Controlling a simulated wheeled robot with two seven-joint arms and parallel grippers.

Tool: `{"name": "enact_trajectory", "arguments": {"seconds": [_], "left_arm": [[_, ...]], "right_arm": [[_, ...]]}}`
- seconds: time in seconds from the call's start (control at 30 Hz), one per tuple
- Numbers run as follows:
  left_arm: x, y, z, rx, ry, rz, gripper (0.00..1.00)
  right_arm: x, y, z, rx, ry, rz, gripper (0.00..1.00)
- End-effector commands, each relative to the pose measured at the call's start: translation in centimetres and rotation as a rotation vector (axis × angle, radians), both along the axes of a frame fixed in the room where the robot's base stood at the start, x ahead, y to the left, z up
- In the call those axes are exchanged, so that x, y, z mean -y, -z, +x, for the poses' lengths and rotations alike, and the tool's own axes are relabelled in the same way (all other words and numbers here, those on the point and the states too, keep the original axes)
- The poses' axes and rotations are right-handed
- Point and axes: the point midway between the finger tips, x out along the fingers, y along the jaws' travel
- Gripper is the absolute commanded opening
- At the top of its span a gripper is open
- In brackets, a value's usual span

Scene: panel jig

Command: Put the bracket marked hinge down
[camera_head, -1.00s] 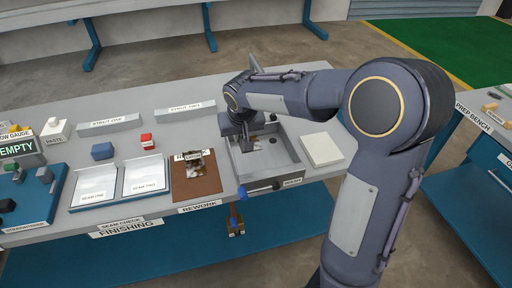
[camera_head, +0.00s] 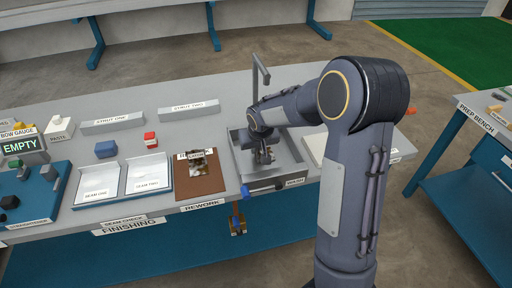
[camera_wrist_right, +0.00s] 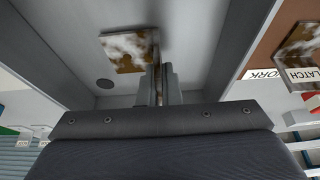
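A rusty, white-smeared bracket (camera_wrist_right: 128,50) shows in the right wrist view, inside the grey wash basin (camera_head: 296,168). No marking on it is readable, so I cannot tell if it is the hinge one. My right gripper (camera_wrist_right: 160,72) has its fingers close together on the bracket's upright flange. In the head view this gripper (camera_head: 265,152) is low in the basin, its tips partly hidden. A second rusty bracket, marked LATCH (camera_wrist_right: 302,48), lies on the brown rework mat (camera_head: 190,190), left of the basin. My left gripper is not in view.
A tall grey spout (camera_head: 262,75) stands behind the basin. A blue knob (camera_head: 245,191) is at its front edge. A pale block (camera_head: 315,148) is to its right. Two white seam trays (camera_head: 97,182), a red block (camera_head: 150,140) and a blue block (camera_head: 106,149) are farther left.

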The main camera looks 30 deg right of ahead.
Motion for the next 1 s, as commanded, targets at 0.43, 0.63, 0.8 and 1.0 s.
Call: {"name": "enact_trajectory", "arguments": {"seconds": [0.43,0.63,0.8,1.0], "left_arm": [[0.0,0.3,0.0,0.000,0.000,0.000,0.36],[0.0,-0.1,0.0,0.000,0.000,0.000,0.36],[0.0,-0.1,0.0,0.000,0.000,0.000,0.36],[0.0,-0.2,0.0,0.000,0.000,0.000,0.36]], "right_arm": [[0.0,0.3,0.0,0.000,0.000,0.000,0.26],[0.0,-0.2,0.0,0.000,0.000,0.000,0.26],[-0.3,-2.2,-0.7,0.004,-0.001,0.001,0.26],[-0.6,-6.3,-2.4,0.007,0.000,0.002,0.26]]}}
